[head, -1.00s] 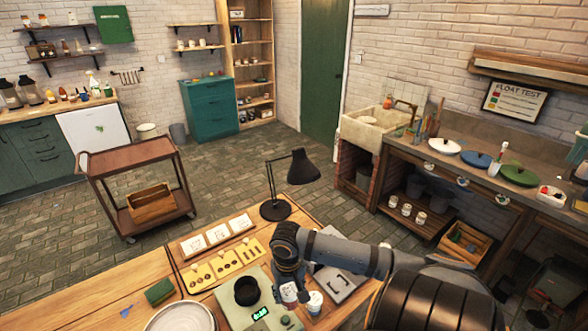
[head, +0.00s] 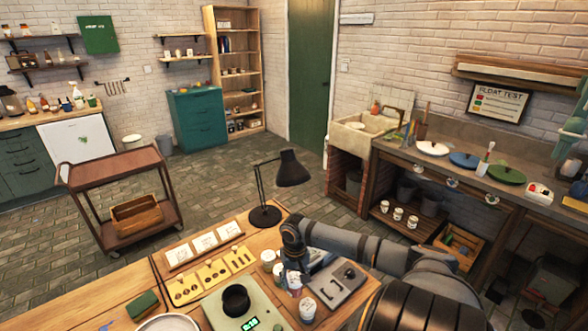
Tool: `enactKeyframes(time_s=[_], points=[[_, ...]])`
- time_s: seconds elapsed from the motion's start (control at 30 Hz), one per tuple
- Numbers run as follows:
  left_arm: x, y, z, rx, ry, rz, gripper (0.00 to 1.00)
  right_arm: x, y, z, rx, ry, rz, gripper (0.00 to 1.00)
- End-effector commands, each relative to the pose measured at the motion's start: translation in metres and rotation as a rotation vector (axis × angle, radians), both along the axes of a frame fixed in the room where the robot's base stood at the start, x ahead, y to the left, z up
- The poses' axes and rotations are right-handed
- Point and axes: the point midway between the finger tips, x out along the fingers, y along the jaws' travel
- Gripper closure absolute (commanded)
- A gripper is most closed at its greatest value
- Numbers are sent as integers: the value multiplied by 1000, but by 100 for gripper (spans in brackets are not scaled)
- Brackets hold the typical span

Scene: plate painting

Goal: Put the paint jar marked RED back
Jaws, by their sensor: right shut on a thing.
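My right gripper (head: 292,268) reaches over the workbench (head: 215,325) from the right and points down. It is shut on a small pale paint jar (head: 295,284) whose coloured label is too small to read. Other white-lidded jars are close by: one at the back left (head: 268,258), one partly hidden beside the gripper (head: 279,271), and one in front (head: 308,310). I cannot read RED on any of them. Whether the held jar touches the bench is unclear. My left gripper is not in view.
A black lamp (head: 265,215) is behind. A yellow tool board (head: 212,276) and white cards (head: 203,244) lie left.

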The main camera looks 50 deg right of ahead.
Motion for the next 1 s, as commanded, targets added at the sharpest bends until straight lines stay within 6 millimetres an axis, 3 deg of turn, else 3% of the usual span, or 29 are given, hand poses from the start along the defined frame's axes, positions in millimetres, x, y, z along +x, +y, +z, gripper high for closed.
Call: enactKeyframes(time_s=[0.13, 0.43, 0.63, 1.0], points=[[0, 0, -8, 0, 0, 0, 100, 13, -13, -26, 4, -1, -3, 92], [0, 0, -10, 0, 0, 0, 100, 21, -25, -39, 0, 0, 0, 92], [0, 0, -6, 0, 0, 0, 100, 23, -26, -68, 3, 0, 0, 92], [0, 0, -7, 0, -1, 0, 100, 23, -27, -75, -1, 0, 2, 92]])
